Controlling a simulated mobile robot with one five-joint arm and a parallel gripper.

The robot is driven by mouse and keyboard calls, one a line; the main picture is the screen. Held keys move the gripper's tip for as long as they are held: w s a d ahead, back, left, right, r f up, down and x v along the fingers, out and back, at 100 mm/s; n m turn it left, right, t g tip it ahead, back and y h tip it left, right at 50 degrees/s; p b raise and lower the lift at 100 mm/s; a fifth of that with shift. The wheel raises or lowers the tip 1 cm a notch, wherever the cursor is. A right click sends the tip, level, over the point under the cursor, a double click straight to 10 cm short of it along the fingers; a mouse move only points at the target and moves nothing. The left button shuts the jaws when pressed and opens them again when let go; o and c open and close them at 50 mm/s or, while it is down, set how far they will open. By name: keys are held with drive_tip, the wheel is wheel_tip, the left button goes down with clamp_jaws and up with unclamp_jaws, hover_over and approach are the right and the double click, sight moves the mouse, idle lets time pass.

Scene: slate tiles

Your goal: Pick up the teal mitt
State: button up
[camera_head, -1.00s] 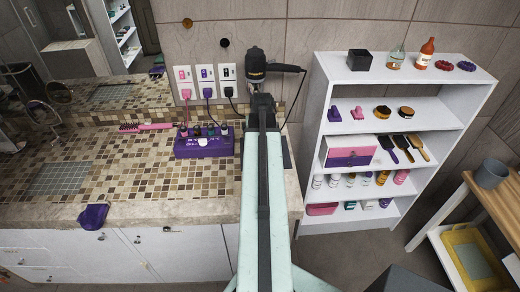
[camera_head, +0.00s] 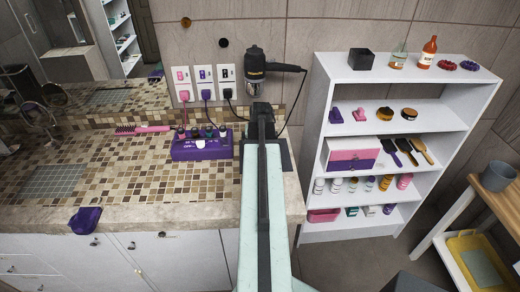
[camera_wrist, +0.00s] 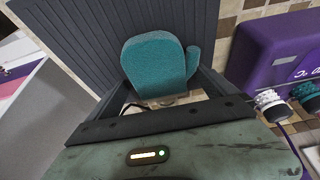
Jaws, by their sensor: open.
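The teal mitt (camera_wrist: 158,65) shows in the wrist view, thumb to the right, in front of a dark ridged mat (camera_wrist: 75,35). My gripper (camera_wrist: 165,85) is open, with a dark finger on each side of the mitt's lower part. I cannot tell whether either finger touches it. In the head view my gripper (camera_head: 262,108) is at the back of the counter, below the hair dryer (camera_head: 255,68). The mitt is hidden there by my arm, and only the edge of the dark mat (camera_head: 284,155) shows.
Cords hang from the wall sockets. A white shelf (camera_head: 400,90) stands to the right. A purple item (camera_head: 85,220) hangs at the counter's front edge.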

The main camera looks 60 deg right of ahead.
drive_tip(key=shift+f, duration=0.1)
drive_tip(key=c, duration=1.6)
wheel_tip(320, 180, up, 10)
drive_tip(key=p, duration=1)
drive_tip(key=shift+r, duration=0.25)
